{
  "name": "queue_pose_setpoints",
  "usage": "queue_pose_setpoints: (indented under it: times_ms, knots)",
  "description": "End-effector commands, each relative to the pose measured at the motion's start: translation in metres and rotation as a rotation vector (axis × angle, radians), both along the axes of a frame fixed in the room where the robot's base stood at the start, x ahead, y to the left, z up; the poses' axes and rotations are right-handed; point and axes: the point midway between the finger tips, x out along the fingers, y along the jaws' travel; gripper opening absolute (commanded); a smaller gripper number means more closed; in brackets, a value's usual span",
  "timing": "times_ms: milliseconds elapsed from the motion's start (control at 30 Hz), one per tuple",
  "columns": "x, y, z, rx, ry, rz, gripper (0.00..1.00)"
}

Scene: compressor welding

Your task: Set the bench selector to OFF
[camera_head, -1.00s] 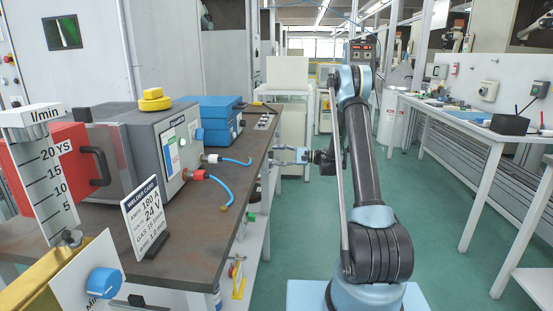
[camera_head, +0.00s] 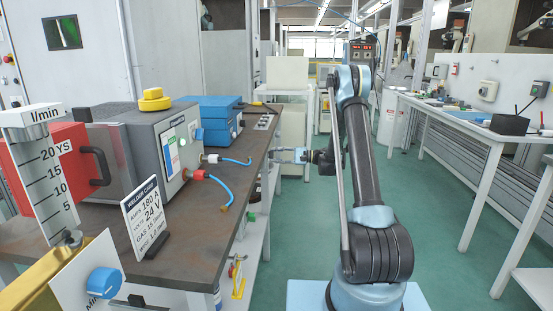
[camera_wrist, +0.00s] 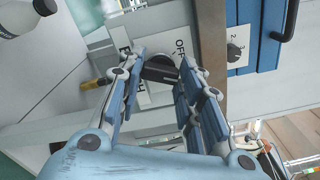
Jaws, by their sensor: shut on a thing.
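The bench selector (camera_wrist: 160,70) is a dark bar-shaped knob on a pale plate in the wrist view. The OFF label (camera_wrist: 182,48) is beside it; another label on its left is partly hidden by a finger. My gripper (camera_wrist: 163,72) has its two blue fingers on either side of the knob and is shut on it. In the head view my gripper (camera_head: 278,155) is at the bench's right side, where the selector cannot be made out. The bar appears turned across the plate; its exact setting is unclear.
The bench (camera_head: 190,222) carries the grey welder unit (camera_head: 165,142), a blue box (camera_head: 215,118), a welder card (camera_head: 148,215) and hoses. A small numbered knob (camera_wrist: 234,52) is near the selector. The green aisle floor (camera_head: 440,240) is clear.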

Motion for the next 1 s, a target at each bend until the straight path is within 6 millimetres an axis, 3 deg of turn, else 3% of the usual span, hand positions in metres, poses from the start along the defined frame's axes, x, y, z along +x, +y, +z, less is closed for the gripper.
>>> queue_pose_setpoints:
  times_ms: [1000]
  knots:
    - [-0.002,-0.0002,-0.004,-0.034,-0.827,0.005,0.09]
